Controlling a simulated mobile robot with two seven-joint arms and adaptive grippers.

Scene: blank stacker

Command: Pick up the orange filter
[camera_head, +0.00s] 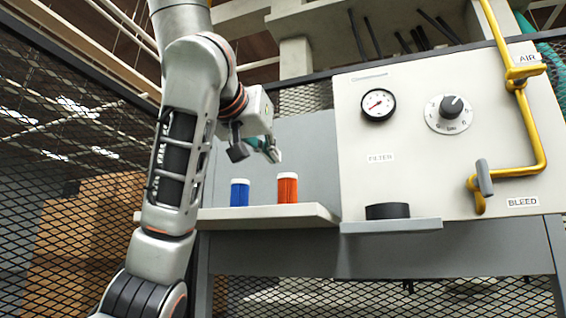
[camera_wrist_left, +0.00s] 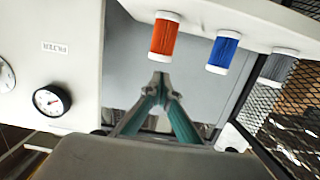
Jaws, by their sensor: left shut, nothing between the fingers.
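The orange filter (camera_head: 287,189), a ribbed cylinder with white caps, stands upright on the pale shelf (camera_head: 262,216), to the right of a blue filter (camera_head: 239,193). In the left wrist view, which is upside down, the orange filter (camera_wrist_left: 164,37) hangs near the top middle, beyond my fingertips. My left gripper (camera_head: 258,146) is above the shelf and the two filters, apart from them. In the wrist view its teal fingers (camera_wrist_left: 161,82) meet at the tips, shut and empty. My right gripper is in neither view.
A grey filter (camera_wrist_left: 278,67) stands beyond the blue one in the wrist view. Right of the shelf is a panel (camera_head: 440,130) with a gauge (camera_head: 378,105), dial (camera_head: 449,107) and yellow pipe (camera_head: 531,140). A small ledge (camera_head: 390,227) carries a black round holder (camera_head: 387,211). Mesh fencing stands at left.

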